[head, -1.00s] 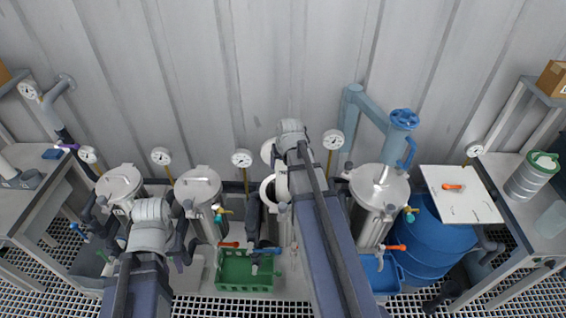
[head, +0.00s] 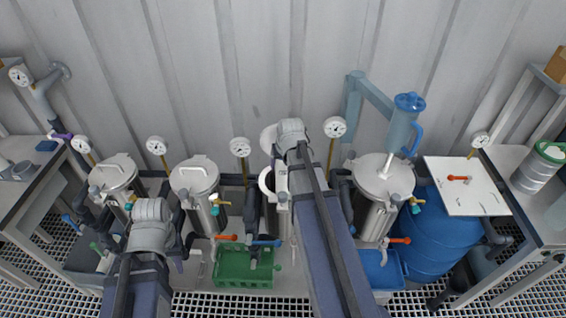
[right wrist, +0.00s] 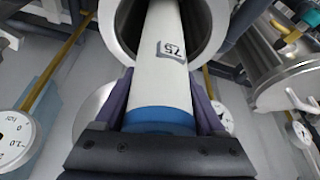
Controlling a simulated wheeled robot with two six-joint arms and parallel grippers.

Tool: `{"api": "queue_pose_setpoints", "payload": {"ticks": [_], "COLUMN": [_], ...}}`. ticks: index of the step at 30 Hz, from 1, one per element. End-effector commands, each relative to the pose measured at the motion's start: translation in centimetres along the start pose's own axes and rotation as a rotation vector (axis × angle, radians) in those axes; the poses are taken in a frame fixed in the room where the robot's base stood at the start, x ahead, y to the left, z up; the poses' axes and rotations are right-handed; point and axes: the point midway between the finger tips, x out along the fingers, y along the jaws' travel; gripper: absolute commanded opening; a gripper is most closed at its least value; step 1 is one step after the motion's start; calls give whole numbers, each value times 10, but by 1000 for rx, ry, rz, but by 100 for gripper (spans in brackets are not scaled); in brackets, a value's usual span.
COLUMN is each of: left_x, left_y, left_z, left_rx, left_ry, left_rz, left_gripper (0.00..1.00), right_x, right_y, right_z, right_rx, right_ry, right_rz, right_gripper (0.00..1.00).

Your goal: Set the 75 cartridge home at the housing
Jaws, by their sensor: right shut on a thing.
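The 75 cartridge (right wrist: 168,62) is a white tube with a "75" label and a blue band at its near end. My right gripper (right wrist: 163,92) is shut on it near the blue band. The cartridge's far end is inside the round mouth of the open housing (right wrist: 126,27), and a length of it still shows outside. In the head view the housing (head: 267,184) is partly covered by my right arm, and the gripper's fingers are hidden there. My left gripper (head: 152,212) is in front of the lidded vessels at the left; its fingers cannot be made out.
Lidded steel vessels stand at the left (head: 195,178) and right (head: 383,180) of the housing. A green crate (head: 243,270) and a blue tray (head: 385,270) sit below. A blue barrel (head: 440,235) with a white board (head: 478,190) on top stands at the right. Gauges line the wall.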

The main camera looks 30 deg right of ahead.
Motion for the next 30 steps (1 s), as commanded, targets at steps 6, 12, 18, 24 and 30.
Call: {"api": "queue_pose_setpoints", "payload": {"ticks": [6,12,18,24,30], "left_x": [16,27,38,50,61], "left_y": [2,3,4,5,6], "left_z": [-1,-2,-2,-3,-4], "left_rx": [-1,-1,-1,-1,-1], "left_ry": [0,0,0,0,0], "left_rz": [0,0,0,0,0], "left_gripper": [30,30,30,30,30], "right_x": [14,25,36,46,57], "right_y": [0,0,0,0,0], "right_z": [6,10,15,19,23], "right_rx": [0,0,0,0,0], "right_ry": [0,0,0,0,0], "right_rz": [0,0,0,0,0], "right_gripper": [0,0,0,0,0]}}
